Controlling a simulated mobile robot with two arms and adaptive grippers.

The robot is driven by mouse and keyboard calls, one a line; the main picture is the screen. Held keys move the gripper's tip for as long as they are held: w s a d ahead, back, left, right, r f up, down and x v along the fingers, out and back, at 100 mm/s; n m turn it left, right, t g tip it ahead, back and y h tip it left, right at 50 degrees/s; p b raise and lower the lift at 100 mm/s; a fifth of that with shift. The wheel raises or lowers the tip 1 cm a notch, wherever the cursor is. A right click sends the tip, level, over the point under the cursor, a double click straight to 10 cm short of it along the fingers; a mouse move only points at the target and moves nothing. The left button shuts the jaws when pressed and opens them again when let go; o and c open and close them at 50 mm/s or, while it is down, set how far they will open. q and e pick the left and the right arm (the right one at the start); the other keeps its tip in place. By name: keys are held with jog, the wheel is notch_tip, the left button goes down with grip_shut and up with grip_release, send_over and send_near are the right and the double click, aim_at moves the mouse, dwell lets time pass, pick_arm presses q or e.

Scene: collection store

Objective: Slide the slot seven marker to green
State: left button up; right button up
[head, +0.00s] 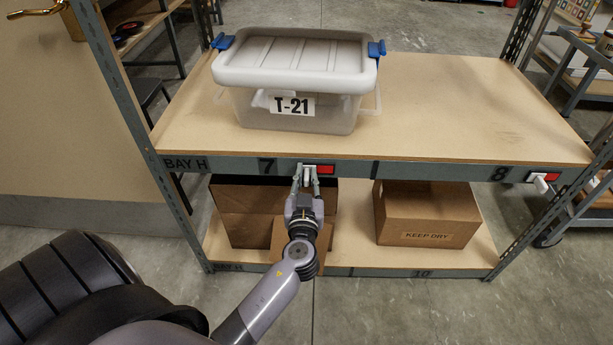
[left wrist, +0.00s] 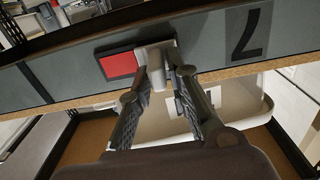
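The slot seven marker is a small slider on the shelf's front rail, beside the printed 7. Its white slide with a knob (head: 307,173) is at the left and a red patch (head: 325,169) shows to its right. The left wrist view shows the same knob (left wrist: 157,78) and red patch (left wrist: 118,64), with the 7 on the other side. No green shows there. My left gripper (head: 306,180) reaches up to the rail with its fingers on either side of the knob. In the left wrist view its fingertips (left wrist: 158,70) stand apart, with the knob between them. My right gripper is out of view.
A lidded T-21 bin (head: 337,113) stands on the shelf board above. A slot eight marker (head: 541,180) also shows red. Below are an open cardboard box (head: 235,215), partly behind my arm, and a KEEP DRY box (head: 428,212). A shelf post (head: 120,100) rises at left.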

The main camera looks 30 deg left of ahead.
pick_arm(q)
grip_shut()
dwell(0.3)
jog(key=shift+d, duration=0.1)
jog(key=w+d+b, duration=0.1)
jog(key=d, duration=0.1)
jog(key=w+d+b, duration=0.1)
jog(key=b, duration=0.1)
jog(key=shift+w+d+f, duration=0.1)
jog(key=shift+w+d, duration=0.1)
jog(key=shift+d, duration=0.35)
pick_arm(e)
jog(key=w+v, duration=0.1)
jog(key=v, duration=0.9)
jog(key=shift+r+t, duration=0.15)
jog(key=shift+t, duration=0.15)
pick_arm(q)
jog(key=shift+o, duration=1.5)
grip_release()
jog(key=shift+w+d, duration=0.1)
jog(key=shift+o, duration=0.6)
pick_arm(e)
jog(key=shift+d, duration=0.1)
